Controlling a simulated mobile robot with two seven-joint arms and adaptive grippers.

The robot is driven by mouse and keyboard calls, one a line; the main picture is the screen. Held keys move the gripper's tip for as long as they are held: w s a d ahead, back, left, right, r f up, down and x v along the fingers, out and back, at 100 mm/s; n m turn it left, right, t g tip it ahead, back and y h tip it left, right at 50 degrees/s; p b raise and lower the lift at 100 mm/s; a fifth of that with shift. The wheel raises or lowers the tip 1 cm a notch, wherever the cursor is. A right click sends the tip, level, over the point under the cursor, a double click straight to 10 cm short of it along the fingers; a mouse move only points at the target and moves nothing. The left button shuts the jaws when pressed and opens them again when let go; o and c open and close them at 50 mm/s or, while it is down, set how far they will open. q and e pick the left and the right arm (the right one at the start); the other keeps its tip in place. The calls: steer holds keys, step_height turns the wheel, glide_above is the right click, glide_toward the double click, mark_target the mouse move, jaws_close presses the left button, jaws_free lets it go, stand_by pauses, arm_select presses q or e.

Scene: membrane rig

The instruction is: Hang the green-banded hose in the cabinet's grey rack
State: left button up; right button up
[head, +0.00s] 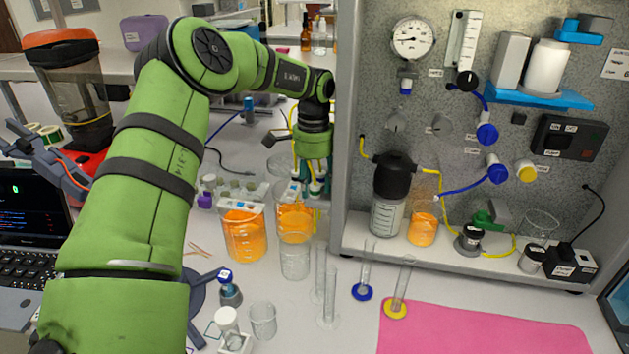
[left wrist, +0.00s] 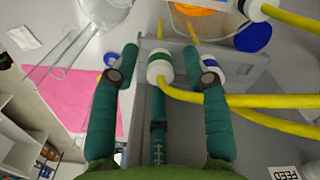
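The green-banded hose (left wrist: 159,66) has a white end with a green band and a yellow tube. In the left wrist view it lies between the two teal fingers of my left gripper (left wrist: 163,64). The fingers stand apart with a gap on each side of the hose end. The grey rack (left wrist: 253,78) is just behind it; I cannot tell whether the hose end sits in a slot. A blue-banded hose end (left wrist: 210,66) is beside the right finger. In the head view my left gripper (head: 309,187) points down beside the cabinet's left wall (head: 345,120). My right gripper is not in view.
Orange-filled beakers (head: 244,236) stand below and left of the gripper, with clear cylinders (head: 329,300) in front. Another yellow hose end (left wrist: 258,9) is at the top of the wrist view.

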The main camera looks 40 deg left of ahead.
arm_select(q)
steer(key=shift+w+d+r, duration=0.1)
steer(key=shift+d, duration=0.05)
stand_by(0.3)
step_height(320, 180, up, 12)
stand_by(0.4)
stand_by(0.4)
